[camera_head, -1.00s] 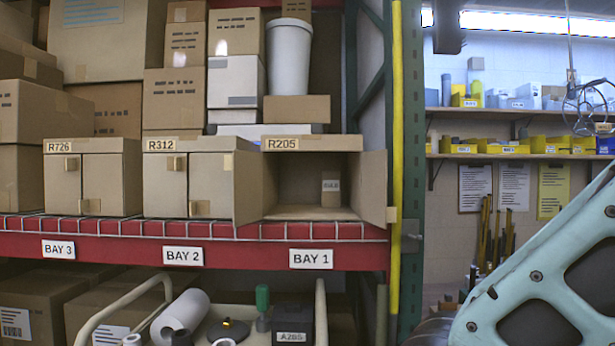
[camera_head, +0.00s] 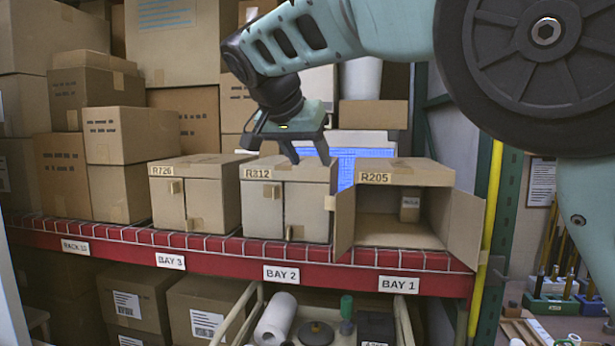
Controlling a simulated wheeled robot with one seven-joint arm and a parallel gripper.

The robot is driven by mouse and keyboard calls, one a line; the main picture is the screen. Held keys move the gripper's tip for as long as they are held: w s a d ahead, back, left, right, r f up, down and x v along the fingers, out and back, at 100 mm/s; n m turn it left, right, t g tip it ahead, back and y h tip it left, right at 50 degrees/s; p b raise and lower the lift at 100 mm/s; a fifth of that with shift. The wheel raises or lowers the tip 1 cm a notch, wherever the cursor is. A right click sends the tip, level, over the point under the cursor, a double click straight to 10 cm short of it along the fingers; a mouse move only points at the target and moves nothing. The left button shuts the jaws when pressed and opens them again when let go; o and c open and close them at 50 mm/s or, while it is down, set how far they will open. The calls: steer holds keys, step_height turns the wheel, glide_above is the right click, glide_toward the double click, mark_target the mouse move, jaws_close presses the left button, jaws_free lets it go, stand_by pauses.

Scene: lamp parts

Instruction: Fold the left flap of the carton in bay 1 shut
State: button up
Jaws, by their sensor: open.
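The carton R205 in bay 1 (camera_head: 405,170) stands on the red shelf with its front open. Its left flap (camera_head: 344,220) stands swung out toward me at the left edge of the opening. Its right flap (camera_head: 465,228) is also swung outward. A small labelled box (camera_head: 410,206) sits inside at the back. My gripper (camera_head: 309,157) is open and empty, pointing down above the carton R312 in bay 2 (camera_head: 288,200), up and to the left of the left flap. It appears apart from the flap.
Closed carton R726 (camera_head: 200,195) stands in bay 3. Stacked boxes (camera_head: 130,150) fill the left and back. A green rack post with a yellow strip (camera_head: 486,230) stands right of bay 1. A cart (camera_head: 236,318) is below the shelf.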

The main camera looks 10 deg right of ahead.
steer(key=r, duration=0.2)
steer(key=p, duration=0.7)
glide_above(339, 221)
steer(key=w+a, duration=0.1)
steer(key=a, duration=0.1)
steer(key=shift+d+f, duration=0.2)
steer(key=shift+f, duration=6.2)
steer(key=shift+b, duration=0.3)
steer(key=shift+c, duration=0.3)
jaws_close()
